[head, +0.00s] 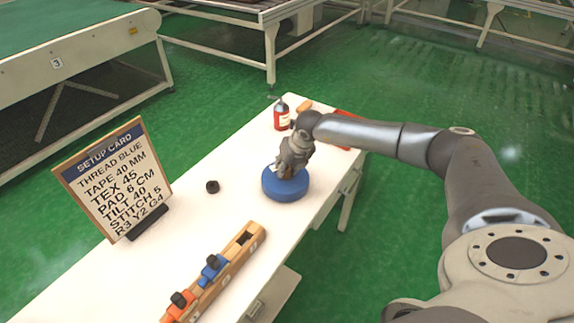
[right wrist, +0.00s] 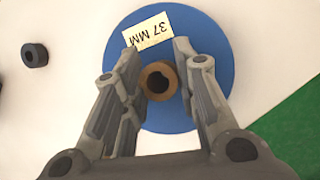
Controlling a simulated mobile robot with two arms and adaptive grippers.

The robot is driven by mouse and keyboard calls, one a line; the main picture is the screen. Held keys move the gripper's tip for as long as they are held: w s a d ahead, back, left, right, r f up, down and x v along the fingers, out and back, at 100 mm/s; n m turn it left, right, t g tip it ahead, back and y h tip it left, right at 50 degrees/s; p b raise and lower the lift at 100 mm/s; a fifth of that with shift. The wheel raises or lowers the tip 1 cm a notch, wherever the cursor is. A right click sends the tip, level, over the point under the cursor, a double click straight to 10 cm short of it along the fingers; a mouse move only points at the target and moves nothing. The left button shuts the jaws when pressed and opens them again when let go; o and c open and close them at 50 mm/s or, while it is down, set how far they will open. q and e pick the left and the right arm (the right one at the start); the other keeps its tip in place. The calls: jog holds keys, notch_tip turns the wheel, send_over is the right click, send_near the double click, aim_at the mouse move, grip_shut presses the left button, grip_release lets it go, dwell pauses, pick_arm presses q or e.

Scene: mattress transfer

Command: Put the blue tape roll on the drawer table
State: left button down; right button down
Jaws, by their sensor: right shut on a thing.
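The blue tape roll (head: 286,189) lies flat, on or just above the white table (head: 130,285); I cannot tell whether it touches. In the right wrist view the roll (right wrist: 218,62) has a brown core and a label (right wrist: 150,32) reading "37 MM". My right gripper (head: 288,172) points down over the roll. Its fingers (right wrist: 156,48) stand on both sides of the core and are shut on the roll. My left gripper is in neither view.
A setup card (head: 115,180) stands at the left and lists "TAPE 40 MM". A small black ring (head: 212,186) lies left of the roll. A wooden rack (head: 235,258) with orange and blue pieces is in front. A red bottle (head: 281,117) stands behind.

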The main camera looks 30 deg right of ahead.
jog(key=c, duration=1.2)
grip_release()
jog(key=shift+f, duration=0.15)
jog(key=shift+o, duration=0.4)
jog(key=b+v, duration=0.2)
jog(key=v, duration=1)
